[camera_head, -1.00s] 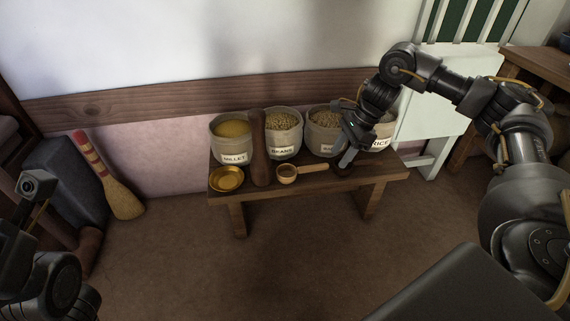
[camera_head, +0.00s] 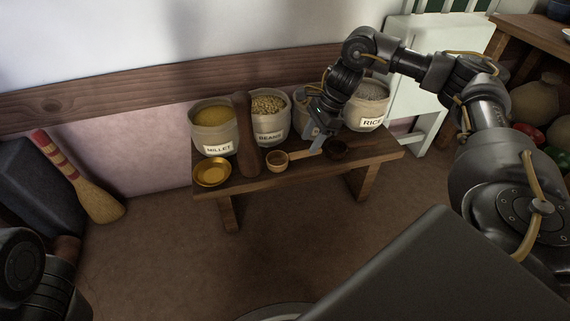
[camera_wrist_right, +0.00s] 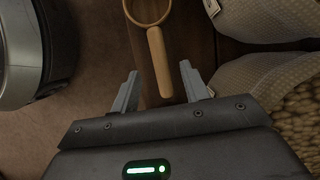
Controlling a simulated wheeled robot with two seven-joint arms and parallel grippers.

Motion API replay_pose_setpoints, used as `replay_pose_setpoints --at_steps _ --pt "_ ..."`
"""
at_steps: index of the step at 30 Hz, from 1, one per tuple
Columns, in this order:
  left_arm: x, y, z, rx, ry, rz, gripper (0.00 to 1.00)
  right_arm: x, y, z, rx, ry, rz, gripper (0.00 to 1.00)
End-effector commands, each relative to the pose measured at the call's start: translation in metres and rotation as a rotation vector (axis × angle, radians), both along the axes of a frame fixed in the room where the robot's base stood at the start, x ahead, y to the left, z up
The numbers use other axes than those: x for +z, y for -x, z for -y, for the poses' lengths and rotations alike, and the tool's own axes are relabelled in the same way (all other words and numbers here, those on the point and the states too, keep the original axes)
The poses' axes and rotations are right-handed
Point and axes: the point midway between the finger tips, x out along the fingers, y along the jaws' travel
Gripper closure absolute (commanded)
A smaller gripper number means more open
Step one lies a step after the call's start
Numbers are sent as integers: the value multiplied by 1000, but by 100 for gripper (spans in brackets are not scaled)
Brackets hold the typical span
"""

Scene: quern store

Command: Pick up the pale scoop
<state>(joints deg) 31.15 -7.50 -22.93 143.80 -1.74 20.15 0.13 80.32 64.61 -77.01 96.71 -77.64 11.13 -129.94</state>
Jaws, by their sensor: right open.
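The pale scoop (camera_head: 277,161) lies on the low wooden bench, its round bowl to the left and its handle pointing right towards my right gripper. In the right wrist view the pale scoop (camera_wrist_right: 158,58) shows its bowl at the top, partly cut off, and its handle reaching down between the jaws. My right gripper (camera_head: 316,148) is at the handle end; in the wrist view the right gripper (camera_wrist_right: 159,77) is open, with a finger on each side of the handle and visible gaps. Its height over the bench is hard to tell. Only part of my left arm shows at lower left.
The bench (camera_head: 275,183) holds a brass dish (camera_head: 212,172), a dark roller (camera_head: 245,135) and a dark scoop (camera_head: 337,151). Sacks of millet (camera_head: 214,128), beans (camera_head: 269,120) and rice (camera_head: 367,105) stand behind; another is mostly hidden by my gripper. A broom (camera_head: 85,185) leans at left.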

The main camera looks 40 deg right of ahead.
Motion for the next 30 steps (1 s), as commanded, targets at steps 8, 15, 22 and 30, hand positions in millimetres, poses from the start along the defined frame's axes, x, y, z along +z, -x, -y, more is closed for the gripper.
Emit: replay_pose_setpoints --at_steps 8,15,22,30 --pt "-2 3 0 -7 12 10 72 -18 -1 -5 -1 0 1 55" --pt "-9 6 -2 -15 28 18 72 -49 -5 -18 -2 -1 0 55" --pt "-7 6 -2 -16 30 19 72 -49 -6 -19 -4 0 1 55" --pt "-6 7 -2 -16 30 19 72 -50 -6 -19 -2 0 0 55"
